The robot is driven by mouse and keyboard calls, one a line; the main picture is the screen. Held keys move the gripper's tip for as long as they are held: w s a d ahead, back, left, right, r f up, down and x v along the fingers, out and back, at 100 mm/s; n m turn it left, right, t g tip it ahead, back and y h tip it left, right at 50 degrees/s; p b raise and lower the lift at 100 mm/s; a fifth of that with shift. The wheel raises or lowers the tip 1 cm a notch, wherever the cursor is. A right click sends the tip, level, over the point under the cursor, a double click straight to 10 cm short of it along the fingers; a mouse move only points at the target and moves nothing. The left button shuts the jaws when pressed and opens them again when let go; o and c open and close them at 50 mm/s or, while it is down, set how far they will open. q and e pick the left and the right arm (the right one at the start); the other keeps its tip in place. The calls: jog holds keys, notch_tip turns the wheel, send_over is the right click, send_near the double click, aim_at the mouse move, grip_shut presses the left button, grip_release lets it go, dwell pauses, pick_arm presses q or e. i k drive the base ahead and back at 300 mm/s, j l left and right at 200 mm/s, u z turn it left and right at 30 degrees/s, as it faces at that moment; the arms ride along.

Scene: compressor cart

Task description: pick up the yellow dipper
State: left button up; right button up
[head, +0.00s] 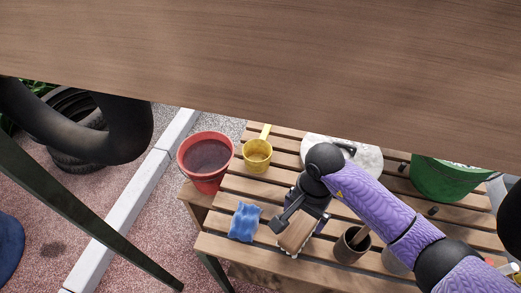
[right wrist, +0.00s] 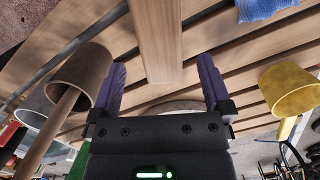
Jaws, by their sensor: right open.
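The yellow dipper (head: 257,156) stands on the slatted wooden table, beside the red bucket, with its handle pointing away to the back. In the right wrist view the dipper (right wrist: 290,90) is at the right, outside the jaws. My right gripper (head: 303,214) is open over the table, in front and to the right of the dipper and apart from it. A wooden block, seemingly a brush (head: 297,232), lies by the fingertips; in the right wrist view a wooden piece (right wrist: 155,35) shows between the spread fingers (right wrist: 161,64). I cannot tell whether they touch. My left gripper is not in view.
A red bucket (head: 206,158) of dark liquid stands left of the dipper. A blue sponge (head: 244,221), a brown cup (head: 351,245) with a wooden handle and a green bucket (head: 444,178) are also near. A wooden panel (head: 250,50) covers the top of the head view.

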aim_at(256, 153)
jog(key=j+u, duration=0.4)
jog(key=i+j+u, duration=0.2)
jog(key=u, duration=0.2)
